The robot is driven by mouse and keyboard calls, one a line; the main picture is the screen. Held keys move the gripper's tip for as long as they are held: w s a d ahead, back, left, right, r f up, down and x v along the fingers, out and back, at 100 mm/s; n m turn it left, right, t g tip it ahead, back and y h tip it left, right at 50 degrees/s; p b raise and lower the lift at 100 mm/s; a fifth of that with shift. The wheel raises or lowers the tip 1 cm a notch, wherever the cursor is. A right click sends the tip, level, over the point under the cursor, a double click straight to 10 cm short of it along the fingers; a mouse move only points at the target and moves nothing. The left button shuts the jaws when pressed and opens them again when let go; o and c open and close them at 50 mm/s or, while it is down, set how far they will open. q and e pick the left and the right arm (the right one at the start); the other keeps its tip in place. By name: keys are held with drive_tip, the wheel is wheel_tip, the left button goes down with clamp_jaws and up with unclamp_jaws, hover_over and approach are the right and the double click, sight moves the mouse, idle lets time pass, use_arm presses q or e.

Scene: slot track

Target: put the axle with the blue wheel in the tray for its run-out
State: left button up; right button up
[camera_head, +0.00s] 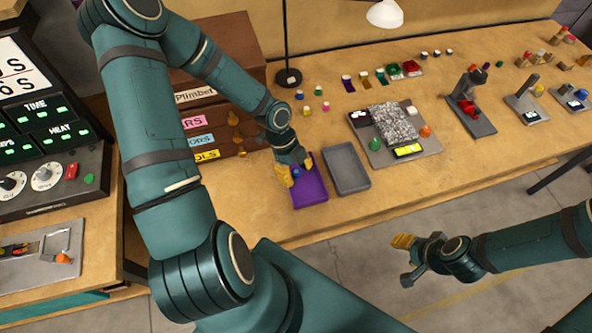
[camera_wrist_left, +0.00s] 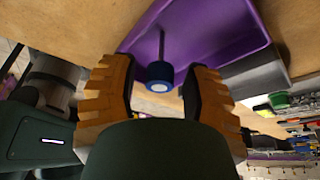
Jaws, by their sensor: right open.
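The axle with the blue wheel (camera_wrist_left: 160,76) shows in the left wrist view, its thin dark rod pointing away over the purple tray (camera_wrist_left: 200,30). In the head view the blue wheel (camera_head: 296,171) is a small spot at the upper part of the purple tray (camera_head: 311,192). My left gripper (camera_head: 289,172) is over that part of the tray. Its fingers (camera_wrist_left: 160,95) stand apart on both sides of the wheel, with a gap visible on each side. Whether the axle rests fully on the tray floor is hard to tell. My right gripper (camera_head: 405,262) is open and empty, off the table's front.
A grey tray (camera_head: 347,168) stands right beside the purple one. A drawer cabinet (camera_head: 215,120) with labels is behind my left arm. A grey plate (camera_head: 377,153) with a speckled block and a lamp (camera_head: 288,77) stand further on. The bench front right of the trays is clear.

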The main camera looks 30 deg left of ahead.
use_arm(q)
drive_tip(key=p+v, duration=0.2)
drive_tip(key=v, duration=0.5)
drive_tip(key=shift+r, duration=0.4)
idle(0.4)
